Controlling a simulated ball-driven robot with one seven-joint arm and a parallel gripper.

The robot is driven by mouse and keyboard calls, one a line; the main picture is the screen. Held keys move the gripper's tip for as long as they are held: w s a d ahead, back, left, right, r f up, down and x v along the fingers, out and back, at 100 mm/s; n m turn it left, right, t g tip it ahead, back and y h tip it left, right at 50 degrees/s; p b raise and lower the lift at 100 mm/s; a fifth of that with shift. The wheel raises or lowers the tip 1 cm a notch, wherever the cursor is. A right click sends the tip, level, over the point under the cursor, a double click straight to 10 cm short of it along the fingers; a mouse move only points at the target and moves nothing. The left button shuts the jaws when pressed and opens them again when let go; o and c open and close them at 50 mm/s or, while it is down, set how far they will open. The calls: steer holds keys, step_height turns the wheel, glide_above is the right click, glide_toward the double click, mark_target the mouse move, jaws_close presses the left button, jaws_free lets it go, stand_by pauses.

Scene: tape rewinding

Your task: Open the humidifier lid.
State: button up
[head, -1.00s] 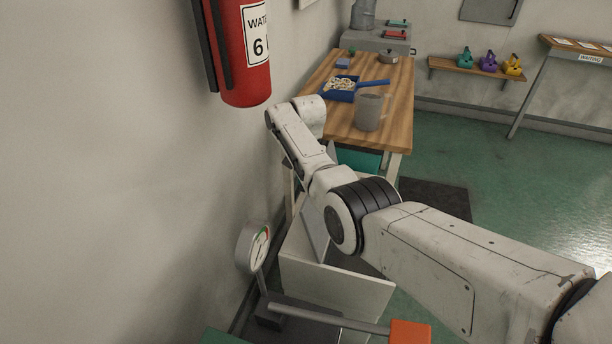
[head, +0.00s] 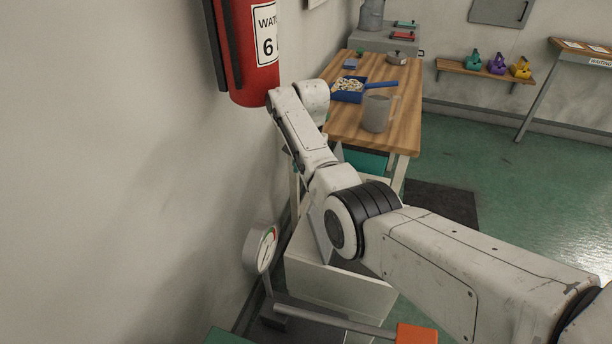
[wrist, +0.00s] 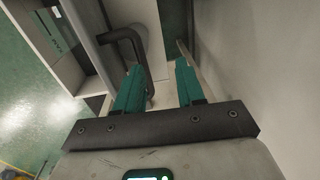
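A white box-shaped unit (head: 338,287) stands low by the wall under my arm in the head view. I cannot tell for sure that it is the humidifier, and its lid is not clearly seen. In the wrist view, my gripper (wrist: 159,72) has two teal fingers set apart with nothing clamped between them. A dark bent handle (wrist: 127,36) on a pale surface (wrist: 160,45) lies beyond the fingers. Its lower leg shows between them, closer to the left finger; contact cannot be told. The gripper is hidden in the head view.
A round gauge (head: 262,248) stands left of the white unit, with a grey bar (head: 330,318) and orange block (head: 416,334) in front. A wooden table (head: 398,133) with a blue tray and grey jug (head: 377,114) is behind. A red extinguisher (head: 252,60) hangs on the wall. Green floor is clear at right.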

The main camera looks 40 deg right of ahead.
step_height(320, 180, up, 7)
steer(key=shift+s+d+f, duration=0.15)
steer(key=shift+s+d, duration=0.05)
steer(key=shift+d, duration=0.15)
stand_by(0.3)
